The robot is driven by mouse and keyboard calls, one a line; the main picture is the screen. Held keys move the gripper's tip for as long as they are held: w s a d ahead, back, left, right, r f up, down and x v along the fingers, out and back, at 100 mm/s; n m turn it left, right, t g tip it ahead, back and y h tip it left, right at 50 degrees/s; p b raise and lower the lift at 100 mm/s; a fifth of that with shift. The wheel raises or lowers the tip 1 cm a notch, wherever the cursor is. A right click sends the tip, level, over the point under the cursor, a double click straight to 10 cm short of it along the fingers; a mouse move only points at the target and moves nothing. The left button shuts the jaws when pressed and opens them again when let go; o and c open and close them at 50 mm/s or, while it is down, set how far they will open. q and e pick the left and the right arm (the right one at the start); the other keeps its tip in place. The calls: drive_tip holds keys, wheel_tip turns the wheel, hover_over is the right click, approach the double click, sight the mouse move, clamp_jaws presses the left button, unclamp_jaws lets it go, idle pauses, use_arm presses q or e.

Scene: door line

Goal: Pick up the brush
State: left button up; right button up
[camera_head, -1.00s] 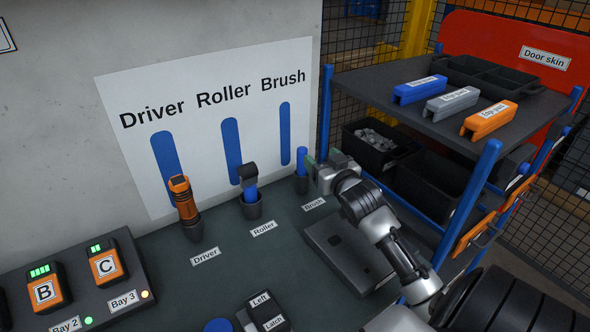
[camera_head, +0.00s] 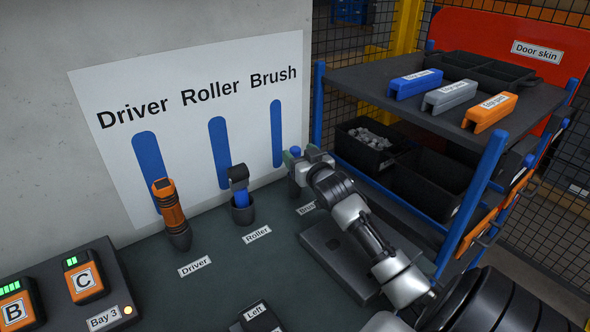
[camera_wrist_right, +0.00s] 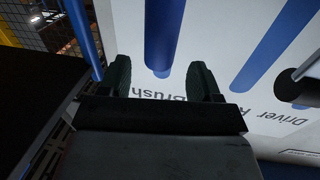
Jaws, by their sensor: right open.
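The brush (camera_head: 295,151) shows only as a small blue tip in the head view, at the spot labelled Brush. The rest of it and its holder are hidden behind my right gripper (camera_head: 291,158). The gripper is open, with its fingers at the brush's upper end. In the wrist view the open fingers (camera_wrist_right: 165,80) have a gap between them, with a blue strip and the word Brush on the board behind. I cannot tell there whether any of the blue is the brush. My left gripper is out of view.
The roller (camera_head: 240,194) and orange driver (camera_head: 172,213) stand in holders to the left. The white board (camera_head: 200,130) is close behind. A shelf rack (camera_head: 440,105) with bins stands to the right. A flat grey box (camera_head: 340,257) lies under my right arm.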

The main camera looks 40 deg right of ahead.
sight(292, 148)
drive_tip(key=x, duration=0.5)
drive_tip(key=shift+f+p, duration=0.25)
drive_tip(key=shift+p, duration=0.15)
drive_tip(key=shift+s, duration=0.1)
drive_tip(key=shift+r, duration=0.1)
drive_tip(key=c, duration=1)
